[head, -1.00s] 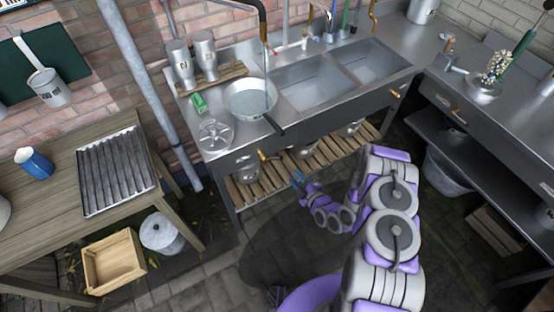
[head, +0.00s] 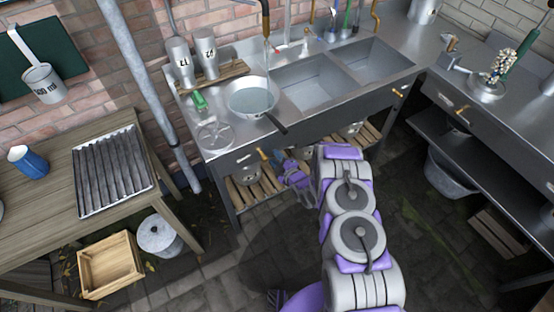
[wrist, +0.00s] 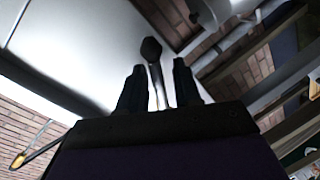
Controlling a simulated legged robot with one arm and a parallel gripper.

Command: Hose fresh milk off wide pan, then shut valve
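The wide pan (head: 252,97) sits on the steel counter left of the sinks, its dark handle (head: 277,123) pointing to the front edge. A pale grey-blue surface shows inside it; I cannot make out milk on it. A brass spout (head: 265,13) hangs above, with a thin pale stream below it. A small brass lever (head: 263,155), perhaps the valve, is on the counter front. My gripper (head: 291,170) is low in front of the counter, below the pan handle. In the wrist view its two dark fingers (wrist: 158,90) are apart, with a dark-ended rod (wrist: 151,50) ahead between them.
A wheel-shaped metal piece (head: 214,135) and a green block (head: 200,101) lie beside the pan. Two metal bottles (head: 206,58) stand behind. A slatted shelf (head: 245,192) with pots is under the counter.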

